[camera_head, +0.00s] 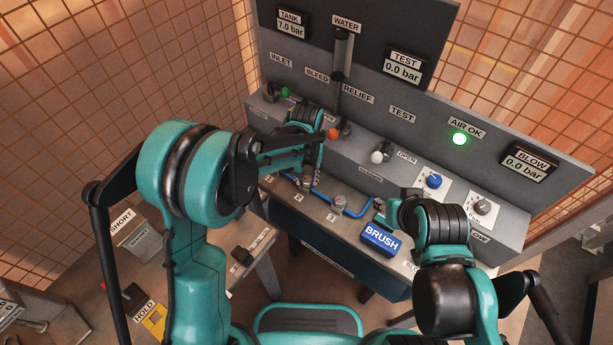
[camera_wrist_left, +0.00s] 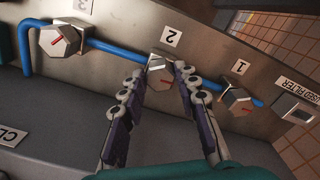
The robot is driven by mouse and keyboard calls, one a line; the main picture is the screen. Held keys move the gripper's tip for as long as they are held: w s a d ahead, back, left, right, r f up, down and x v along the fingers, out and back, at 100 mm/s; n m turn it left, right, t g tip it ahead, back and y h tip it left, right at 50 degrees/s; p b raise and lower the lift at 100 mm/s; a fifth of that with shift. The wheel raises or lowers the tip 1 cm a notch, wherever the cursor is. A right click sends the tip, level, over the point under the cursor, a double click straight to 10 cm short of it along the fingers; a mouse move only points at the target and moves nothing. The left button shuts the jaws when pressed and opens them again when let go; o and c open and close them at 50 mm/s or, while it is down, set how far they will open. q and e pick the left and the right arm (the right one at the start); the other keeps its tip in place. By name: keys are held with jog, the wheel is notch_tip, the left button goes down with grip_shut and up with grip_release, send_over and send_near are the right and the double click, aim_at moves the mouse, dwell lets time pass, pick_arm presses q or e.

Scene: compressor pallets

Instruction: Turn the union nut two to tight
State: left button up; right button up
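Union nut two (camera_wrist_left: 160,71) is a grey hex nut with a red mark, on the blue pipe by the label 2. My left gripper (camera_wrist_left: 161,73) has its two fingers apart, with the tips on either side of this nut. A firm grip does not show. In the head view my left gripper (camera_head: 309,178) reaches down to the pipe and mostly hides this nut. Nut three (camera_wrist_left: 60,40) and nut one (camera_wrist_left: 236,101) sit on either side, each with a red mark. My right gripper (camera_head: 383,211) is near the BRUSH block; its fingers are too small to read.
The blue BRUSH block (camera_head: 380,240) lies on the bench's front right. Behind the pipe rises a panel with an orange knob (camera_head: 333,133), a white knob (camera_head: 377,157), a blue dial (camera_head: 433,181) and a green AIR OK lamp (camera_head: 460,139). TEST reads 0.0 bar.

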aim_at(306, 179)
pick_arm(q)
jog(key=shift+o, duration=0.9)
notch_tip(306, 179, up, 12)
